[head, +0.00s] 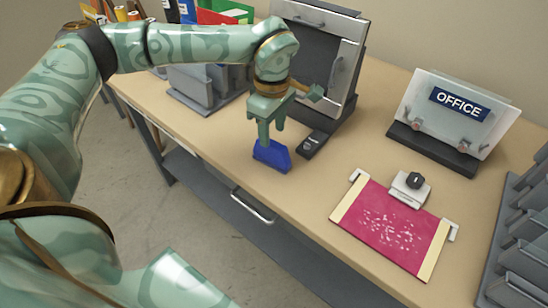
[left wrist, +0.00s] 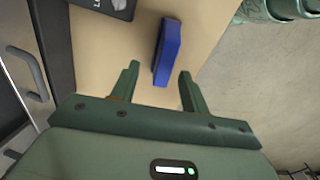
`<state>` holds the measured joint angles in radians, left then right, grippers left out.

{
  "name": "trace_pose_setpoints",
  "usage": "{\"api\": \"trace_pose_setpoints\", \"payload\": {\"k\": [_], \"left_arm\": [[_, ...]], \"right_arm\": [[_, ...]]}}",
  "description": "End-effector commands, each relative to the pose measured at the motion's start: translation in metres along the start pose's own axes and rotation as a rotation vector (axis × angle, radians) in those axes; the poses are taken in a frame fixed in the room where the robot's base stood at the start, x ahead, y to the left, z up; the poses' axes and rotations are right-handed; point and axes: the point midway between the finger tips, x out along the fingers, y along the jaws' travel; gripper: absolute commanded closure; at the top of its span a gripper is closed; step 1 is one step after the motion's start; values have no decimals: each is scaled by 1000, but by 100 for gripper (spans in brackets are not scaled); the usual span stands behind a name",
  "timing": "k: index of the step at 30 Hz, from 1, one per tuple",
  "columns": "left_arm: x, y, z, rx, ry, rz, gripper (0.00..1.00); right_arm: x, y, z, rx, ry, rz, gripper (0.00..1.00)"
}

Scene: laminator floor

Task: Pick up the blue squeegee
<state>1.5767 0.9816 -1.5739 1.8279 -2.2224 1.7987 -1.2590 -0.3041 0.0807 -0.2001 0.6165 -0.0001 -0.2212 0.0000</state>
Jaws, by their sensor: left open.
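The blue squeegee (head: 271,156) lies on the tan tabletop near its front edge in the head view. In the left wrist view the squeegee (left wrist: 168,50) shows as a long blue block beyond the fingertips, its near end reaching toward the gap between them. My left gripper (head: 266,135) points down just above the squeegee. In the left wrist view the left gripper (left wrist: 159,78) is open, with nothing clearly held between its fingers. Whether a finger touches the squeegee cannot be told. My right gripper is not in view.
A grey laminator-like machine (head: 345,60) stands behind the squeegee. A pink sheet on a board (head: 385,230) lies to the right, with an OFFICE sign (head: 460,103) behind it. Grey trays (head: 525,235) stand at far right. A drawer handle (head: 252,207) juts below the front edge.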

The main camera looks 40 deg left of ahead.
Motion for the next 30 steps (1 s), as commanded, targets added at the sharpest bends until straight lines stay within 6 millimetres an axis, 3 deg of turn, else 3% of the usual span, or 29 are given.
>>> {"api": "trace_pose_setpoints", "payload": {"k": [5,14,21,26,30], "left_arm": [[12,-1,0,0,0,0,55],[57,-5,2,1,0,-3,55],[58,-5,2,0,0,2,55],[57,-5,2,0,0,1,99],[57,-5,2,0,-1,2,100]], "right_arm": [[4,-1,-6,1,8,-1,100],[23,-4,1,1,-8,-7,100],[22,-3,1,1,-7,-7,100],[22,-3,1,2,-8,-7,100],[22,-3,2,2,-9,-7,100]]}}
